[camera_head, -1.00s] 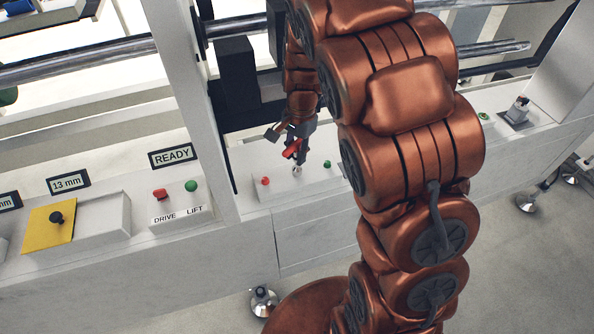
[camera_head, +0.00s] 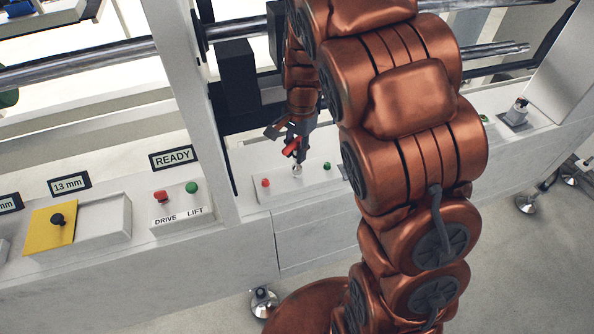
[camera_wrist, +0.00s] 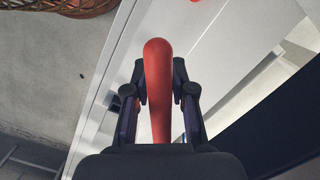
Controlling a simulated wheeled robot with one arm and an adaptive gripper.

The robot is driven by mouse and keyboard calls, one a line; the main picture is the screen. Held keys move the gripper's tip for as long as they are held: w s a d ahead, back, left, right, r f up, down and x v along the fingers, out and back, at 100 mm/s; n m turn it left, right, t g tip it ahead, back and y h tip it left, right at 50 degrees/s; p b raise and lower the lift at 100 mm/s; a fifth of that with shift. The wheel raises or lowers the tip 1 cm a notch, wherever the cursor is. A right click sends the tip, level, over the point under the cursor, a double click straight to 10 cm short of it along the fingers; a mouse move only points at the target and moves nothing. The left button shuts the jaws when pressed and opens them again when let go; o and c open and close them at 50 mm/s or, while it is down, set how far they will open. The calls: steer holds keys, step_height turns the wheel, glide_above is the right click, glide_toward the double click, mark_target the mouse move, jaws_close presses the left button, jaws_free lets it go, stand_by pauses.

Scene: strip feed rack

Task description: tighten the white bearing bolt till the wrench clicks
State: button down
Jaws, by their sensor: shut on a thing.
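My gripper (camera_head: 289,133) is shut on the wrench's red handle (camera_head: 291,147), above the white ledge of the machine. In the wrist view the red handle (camera_wrist: 158,85) stands between the two dark fingers of my gripper (camera_wrist: 159,95), its rounded end towards the top. A small pale round part (camera_head: 297,170) shows on the ledge just below the wrench. It may be the white bearing bolt or the wrench's head; I cannot tell which, nor whether the wrench is seated on a bolt.
A red button (camera_head: 265,183) and a green button (camera_head: 327,166) flank the pale part closely. A dark block (camera_head: 238,76) and a white post (camera_head: 190,90) stand to the left. Further left are the DRIVE and LIFT buttons, a READY sign (camera_head: 173,158) and a yellow plate (camera_head: 45,228).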

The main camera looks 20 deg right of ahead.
mark_target(296, 139)
steer(key=shift+r+p, duration=0.6)
steer(key=shift+r, duration=1.15)
